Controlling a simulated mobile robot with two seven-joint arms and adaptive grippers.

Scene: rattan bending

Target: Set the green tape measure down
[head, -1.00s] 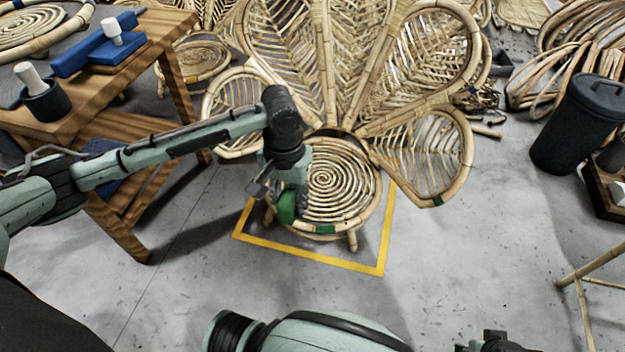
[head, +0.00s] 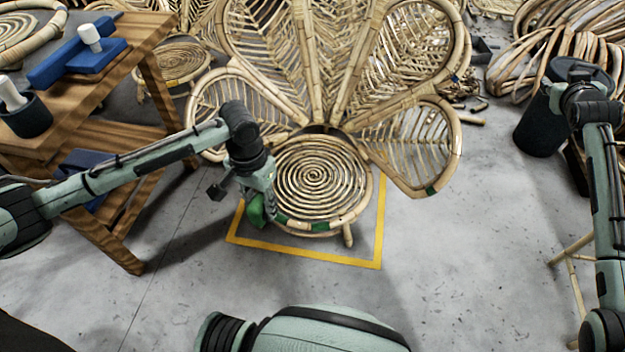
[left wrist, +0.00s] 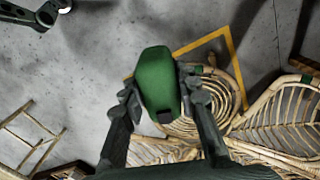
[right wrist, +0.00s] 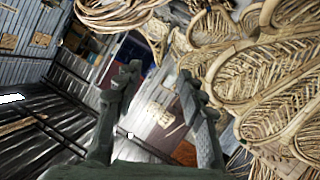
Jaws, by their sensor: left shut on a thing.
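The green tape measure (head: 257,212) is in my left gripper (head: 262,198), at the front-left edge of the round rattan seat in the head view. In the left wrist view the tape measure (left wrist: 157,80) sits between both fingers of the left gripper (left wrist: 160,88), with floor and seat behind it. I cannot tell whether it touches the seat rim. My right gripper (right wrist: 160,85) is open and empty in the right wrist view. In the head view the right arm reaches up along the right side, near the dark bin.
The peacock chair's spiral seat (head: 310,178) has green bands on its rim and stands within a yellow floor outline (head: 310,254). A wooden workbench (head: 115,75) with blue blocks and a dark cup stands left. A dark bin (head: 538,128) stands right. Grey floor in front is clear.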

